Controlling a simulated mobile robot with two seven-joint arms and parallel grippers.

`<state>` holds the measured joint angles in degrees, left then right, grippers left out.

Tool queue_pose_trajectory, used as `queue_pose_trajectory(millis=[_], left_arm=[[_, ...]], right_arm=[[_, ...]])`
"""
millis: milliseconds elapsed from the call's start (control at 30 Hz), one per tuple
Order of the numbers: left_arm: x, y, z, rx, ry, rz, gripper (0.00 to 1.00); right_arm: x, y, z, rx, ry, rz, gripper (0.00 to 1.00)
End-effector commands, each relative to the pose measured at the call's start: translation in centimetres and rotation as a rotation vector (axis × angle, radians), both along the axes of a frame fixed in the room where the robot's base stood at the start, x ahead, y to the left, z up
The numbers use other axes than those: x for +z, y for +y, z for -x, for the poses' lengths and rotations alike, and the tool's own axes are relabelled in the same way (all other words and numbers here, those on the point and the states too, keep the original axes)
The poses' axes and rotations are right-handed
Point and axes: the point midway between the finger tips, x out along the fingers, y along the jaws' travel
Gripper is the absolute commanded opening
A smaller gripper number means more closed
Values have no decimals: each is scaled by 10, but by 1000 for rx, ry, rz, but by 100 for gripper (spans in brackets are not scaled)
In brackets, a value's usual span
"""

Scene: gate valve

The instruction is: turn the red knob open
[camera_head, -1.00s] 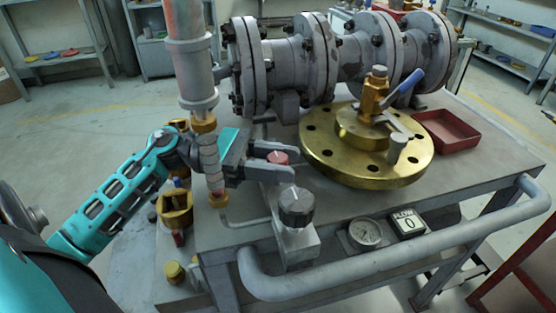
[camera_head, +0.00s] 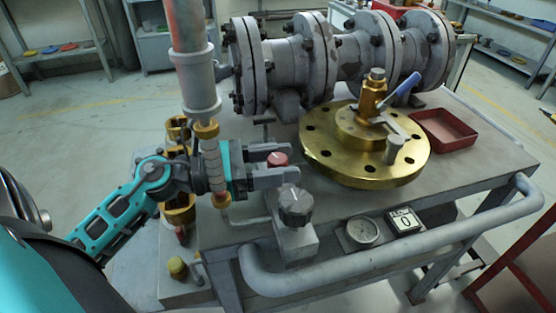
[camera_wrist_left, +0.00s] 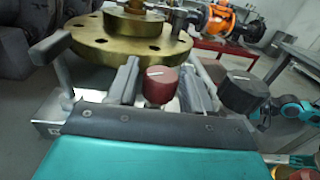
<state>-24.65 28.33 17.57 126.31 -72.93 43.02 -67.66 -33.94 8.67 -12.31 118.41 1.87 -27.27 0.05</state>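The red knob (camera_head: 277,159) is a small round knob with a pale mark on top, at the left part of the bench. It also shows in the left wrist view (camera_wrist_left: 160,86). My left gripper (camera_head: 288,161) comes in from the left with one finger on each side of the knob. In the left wrist view the fingers (camera_wrist_left: 163,88) stand apart, with a narrow gap visible on both sides of the knob. A teal and dark arm part, which looks like my right arm (camera_wrist_left: 293,109), shows at the right edge there; its fingers cannot be made out.
A black knob (camera_head: 295,205) stands just in front of the red one. A vertical pipe (camera_head: 194,80) rises close beside my left wrist. A brass flange (camera_head: 350,165), a gauge (camera_head: 362,230), a FLOW display (camera_head: 404,221) reading 0, and a red tray (camera_head: 444,131) are to the right.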

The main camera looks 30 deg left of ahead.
Motion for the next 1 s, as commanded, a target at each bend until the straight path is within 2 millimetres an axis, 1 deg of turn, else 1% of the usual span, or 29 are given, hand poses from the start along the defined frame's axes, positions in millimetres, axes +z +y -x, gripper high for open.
queue_pose_trajectory(millis=[33,100,433,567,667,767,1000], left_arm=[[0,0,0,0,0,0,56],[0,0,0,-1,0,0,60],[0,0,0,-1,-1,-1,60],[-1,5,5,0,2,-1,60],[-2,14,14,2,4,-1,60],[-1,27,27,2,4,1,60],[-1,62,62,4,4,1,60]], right_arm=[[0,0,0,-1,0,-1,43],[0,0,0,-1,0,-2,43],[0,0,0,-2,1,-3,43],[-1,0,0,-2,1,-3,43],[-2,0,0,-2,1,-2,43],[-3,0,0,-2,1,-2,43],[-4,1,0,-2,1,-2,43]])
